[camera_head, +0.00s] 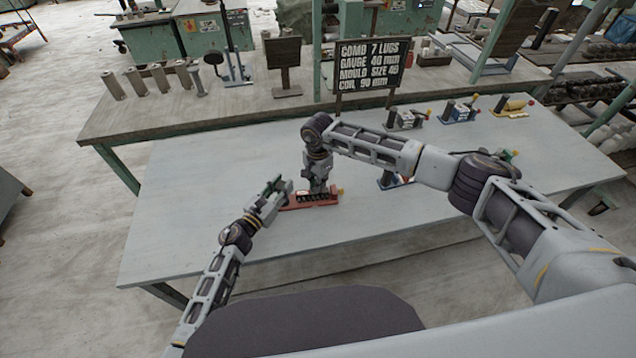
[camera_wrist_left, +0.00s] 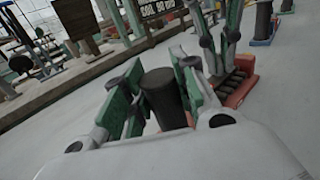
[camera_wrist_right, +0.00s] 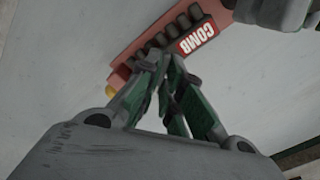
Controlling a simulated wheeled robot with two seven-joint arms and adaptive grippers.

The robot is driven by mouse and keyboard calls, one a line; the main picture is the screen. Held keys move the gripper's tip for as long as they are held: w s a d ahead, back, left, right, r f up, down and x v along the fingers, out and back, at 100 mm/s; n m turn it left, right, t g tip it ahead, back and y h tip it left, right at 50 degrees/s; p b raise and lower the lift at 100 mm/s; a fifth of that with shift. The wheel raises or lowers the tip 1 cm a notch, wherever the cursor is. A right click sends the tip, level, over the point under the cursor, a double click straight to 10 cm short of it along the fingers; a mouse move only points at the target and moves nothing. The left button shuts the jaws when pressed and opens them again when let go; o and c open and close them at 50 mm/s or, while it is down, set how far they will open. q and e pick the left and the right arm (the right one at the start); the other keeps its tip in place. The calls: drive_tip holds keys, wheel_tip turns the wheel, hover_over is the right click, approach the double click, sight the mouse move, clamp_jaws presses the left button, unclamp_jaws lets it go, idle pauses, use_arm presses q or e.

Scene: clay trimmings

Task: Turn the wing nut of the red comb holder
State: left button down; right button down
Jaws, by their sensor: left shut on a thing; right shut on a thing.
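The red comb holder (camera_head: 322,203) lies on the pale table, with a row of dark lugs, a red COMB label (camera_wrist_right: 197,37) and a yellow tip (camera_wrist_right: 111,90) at one end. My left gripper (camera_head: 277,192) is at the holder's left end, shut on a dark upright post (camera_wrist_left: 163,95) that stands between its fingers. A bit of red shows at the post's foot. My right gripper (camera_head: 318,188) points down over the holder, its fingertips (camera_wrist_right: 164,62) close together at the lugs. It is shut on the wing nut, which the fingers hide almost wholly.
A blue-based holder (camera_head: 386,184) stands just right, partly behind my right arm. More holders stand at the back right, including a blue one (camera_head: 458,112) and a yellow one (camera_head: 513,106). A sign (camera_head: 368,65) stands behind. The table's left part is clear.

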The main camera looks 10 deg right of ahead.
drive_tip(key=shift+m, duration=0.6)
drive_tip(key=m, duration=1.1)
drive_tip(key=shift+s, duration=0.1)
drive_tip(key=m, duration=0.5)
drive_tip(key=shift+m, duration=2.3)
drive_tip(key=c, duration=1.6)
unclamp_jaws()
drive_tip(key=shift+s+a, duration=0.1)
